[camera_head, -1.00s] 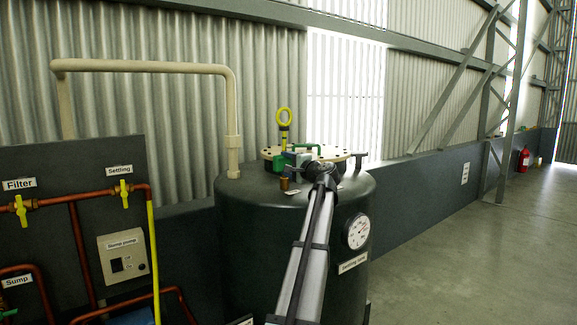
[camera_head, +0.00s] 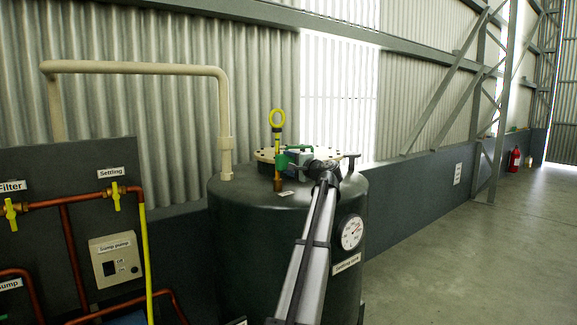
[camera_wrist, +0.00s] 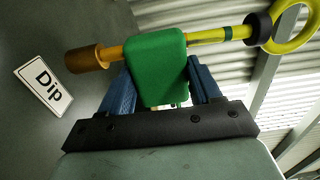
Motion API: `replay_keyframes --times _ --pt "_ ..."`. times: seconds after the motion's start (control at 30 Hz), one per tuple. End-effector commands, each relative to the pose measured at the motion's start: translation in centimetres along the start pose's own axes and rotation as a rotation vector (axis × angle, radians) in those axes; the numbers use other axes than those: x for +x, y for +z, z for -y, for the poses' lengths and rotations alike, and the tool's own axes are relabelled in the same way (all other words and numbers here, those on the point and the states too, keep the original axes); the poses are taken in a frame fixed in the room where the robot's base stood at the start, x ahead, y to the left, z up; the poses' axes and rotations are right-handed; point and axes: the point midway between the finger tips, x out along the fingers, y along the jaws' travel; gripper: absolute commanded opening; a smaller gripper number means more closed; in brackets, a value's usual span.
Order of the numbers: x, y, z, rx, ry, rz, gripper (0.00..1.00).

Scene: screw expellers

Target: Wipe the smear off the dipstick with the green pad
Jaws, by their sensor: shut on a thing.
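The yellow dipstick (camera_head: 277,140) stands upright over a brass fitting (camera_head: 278,184) on the dark tank. In the wrist view it runs sideways, with its ring handle (camera_wrist: 291,27) at right and the brass fitting (camera_wrist: 86,60) at left. My gripper (camera_wrist: 160,82) has its two blue fingers shut on the green pad (camera_wrist: 156,62). The pad lies across the lower dipstick and hides that stretch; whether it touches cannot be told for sure. An amber stretch (camera_wrist: 112,51), possibly smear, shows between pad and fitting. In the head view the pad (camera_head: 281,162) is at the dipstick.
A "Dip" label (camera_wrist: 44,90) lies on the tank top (camera_head: 235,190). A pale bolted lid (camera_head: 264,155) is close behind my gripper. A beige pipe (camera_head: 225,130) rises at the left of the tank, and a gauge (camera_head: 351,232) is on its front.

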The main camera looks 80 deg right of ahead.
Motion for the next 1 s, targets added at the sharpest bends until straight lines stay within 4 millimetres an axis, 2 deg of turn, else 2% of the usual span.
replay_keyframes --times 0.2,0.43,1.0 --pt "0.2 -0.1 1.4 0.0 0.0 0.0 0.35" --pt "0.2 0.3 1.8 0.001 0.0 0.0 0.35" --pt "0.2 4.0 1.7 0.0 0.0 0.001 0.35"
